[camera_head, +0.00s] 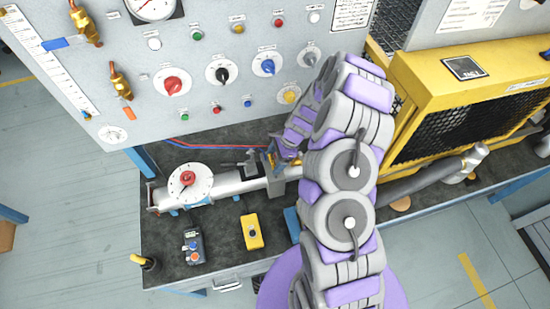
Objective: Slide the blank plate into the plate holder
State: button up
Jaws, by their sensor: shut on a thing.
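My gripper (280,159) is small in the view, just left of my purple and grey arm, low over the pipe on the bench. It is shut on a small piece with yellowish edges, which appears to be the blank plate (269,161); fingers and arm hide most of it. The grey bracket at the pipe, which looks like the plate holder (273,184), is directly below the gripper. I cannot tell whether the plate touches the holder or is in its slot. The silver pipe (228,184) runs left from the holder.
A white dial with a red knob (190,183) sits on the pipe. A yellow box (251,231) and a grey device with buttons (193,246) lie on the dark bench (222,258). The control panel (190,55) stands behind; the yellow blower housing (430,90) is at right.

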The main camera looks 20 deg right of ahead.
jog(key=o, duration=1.7)
jog(key=shift+c, duration=0.2)
jog(key=v, duration=1.7)
jog(key=shift+r, duration=0.1)
